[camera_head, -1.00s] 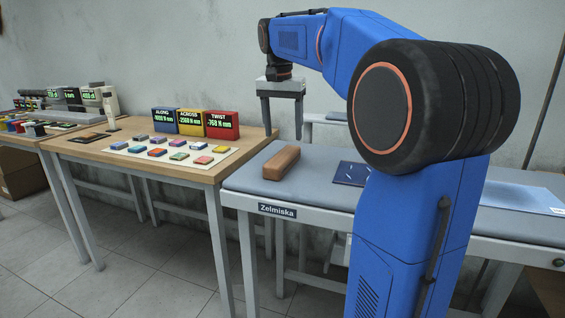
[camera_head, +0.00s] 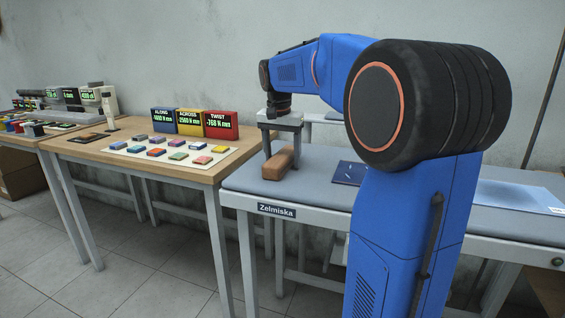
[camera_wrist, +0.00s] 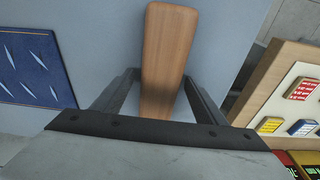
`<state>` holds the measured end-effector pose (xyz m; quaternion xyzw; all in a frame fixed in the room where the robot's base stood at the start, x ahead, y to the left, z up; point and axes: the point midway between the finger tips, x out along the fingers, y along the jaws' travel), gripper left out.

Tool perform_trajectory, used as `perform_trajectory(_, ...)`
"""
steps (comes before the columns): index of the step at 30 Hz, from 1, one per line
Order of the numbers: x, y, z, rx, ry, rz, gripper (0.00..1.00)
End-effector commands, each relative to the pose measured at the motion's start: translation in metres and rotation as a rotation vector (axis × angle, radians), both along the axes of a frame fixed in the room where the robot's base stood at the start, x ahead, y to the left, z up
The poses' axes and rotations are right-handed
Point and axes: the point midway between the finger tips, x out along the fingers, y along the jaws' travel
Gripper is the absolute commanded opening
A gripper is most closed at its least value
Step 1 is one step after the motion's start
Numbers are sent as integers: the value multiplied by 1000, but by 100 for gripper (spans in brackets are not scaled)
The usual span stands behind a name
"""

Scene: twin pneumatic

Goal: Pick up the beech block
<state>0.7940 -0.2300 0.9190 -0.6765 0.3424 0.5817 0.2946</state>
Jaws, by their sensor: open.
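The beech block (camera_head: 276,169) is a brown wooden bar with rounded edges, lying flat on the grey padded top of the Zelmiska table, near its left end. My gripper (camera_head: 281,156) points down over the block, its fingers open. In the wrist view the block (camera_wrist: 169,50) runs between the two fingers of my gripper (camera_wrist: 160,77), one finger on each side, with gaps visible. The near end of the block is hidden behind the gripper body there. I cannot tell exactly how low the fingertips reach beside it.
A dark blue sheet with light marks (camera_head: 350,173) lies right of the block. The wooden table (camera_head: 190,172) to the left carries coloured tiles (camera_head: 179,156) on a pale mat and three display boxes (camera_head: 190,123). My arm covers part of the padded table (camera_head: 320,190).

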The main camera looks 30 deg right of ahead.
Motion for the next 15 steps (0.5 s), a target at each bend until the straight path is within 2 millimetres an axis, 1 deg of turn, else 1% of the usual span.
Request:
perform_trajectory(4, 0, 0, 0, 0, 0, 0, 66)
perform_trajectory(5, 0, 0, 0, 0, 0, 0, 61)
perform_trajectory(6, 0, 0, 0, 0, 0, 0, 51)
perform_trajectory(8, 0, 0, 0, 0, 0, 0, 37)
perform_trajectory(9, 0, 0, 0, 0, 0, 0, 27)
perform_trajectory(10, 0, 0, 0, 0, 0, 0, 20)
perform_trajectory(11, 0, 0, 0, 0, 0, 0, 19)
perform_trajectory(15, 0, 0, 1, 0, 0, 0, 19)
